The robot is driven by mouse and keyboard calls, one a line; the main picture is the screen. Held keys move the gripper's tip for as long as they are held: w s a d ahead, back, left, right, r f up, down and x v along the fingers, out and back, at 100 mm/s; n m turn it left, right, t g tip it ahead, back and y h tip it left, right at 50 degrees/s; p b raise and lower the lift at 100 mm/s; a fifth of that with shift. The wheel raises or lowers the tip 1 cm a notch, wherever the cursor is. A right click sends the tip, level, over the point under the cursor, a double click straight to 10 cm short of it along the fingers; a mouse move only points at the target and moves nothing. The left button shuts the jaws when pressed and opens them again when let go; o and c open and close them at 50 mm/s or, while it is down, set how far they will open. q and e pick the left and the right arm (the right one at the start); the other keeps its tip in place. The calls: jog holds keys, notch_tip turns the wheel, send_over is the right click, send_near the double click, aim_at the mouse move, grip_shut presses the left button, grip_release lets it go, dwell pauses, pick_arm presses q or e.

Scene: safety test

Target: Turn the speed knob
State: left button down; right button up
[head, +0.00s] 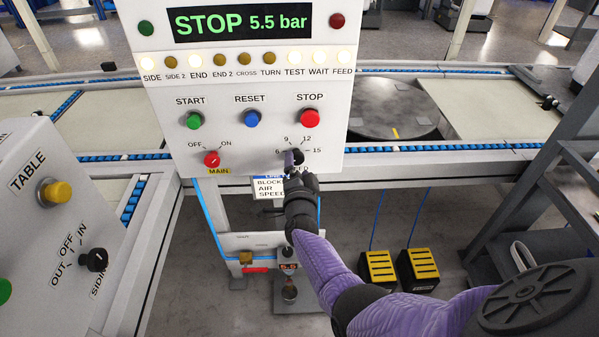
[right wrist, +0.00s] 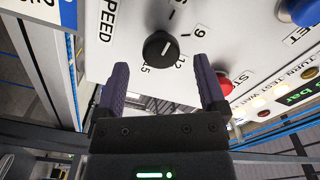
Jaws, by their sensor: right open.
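The speed knob (head: 293,156) is a black dial low on the white control panel (head: 180,80), with 6, 9, 12 and 15 marked around it. In the right wrist view the knob (right wrist: 160,50) shows a short white pointer line; which number it points at is unclear. My right gripper (head: 296,172) is in front of the knob and partly hides it and the SPEED label. In the right wrist view its two purple fingers (right wrist: 159,72) are open and empty, with the knob just beyond and between the tips. No contact shows. My left gripper is out of view.
Above the knob are the red STOP button (head: 310,118), blue RESET button (head: 251,119) and green START button (head: 194,120). A red MAIN switch (head: 212,159) is to the left. The display (head: 240,22) reads STOP 5.5 bar. A TABLE box (head: 60,192) stands at left.

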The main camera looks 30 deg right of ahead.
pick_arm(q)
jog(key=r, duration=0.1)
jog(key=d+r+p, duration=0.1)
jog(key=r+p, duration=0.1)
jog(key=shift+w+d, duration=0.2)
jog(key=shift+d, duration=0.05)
pick_arm(e)
jog(key=v, duration=0.6)
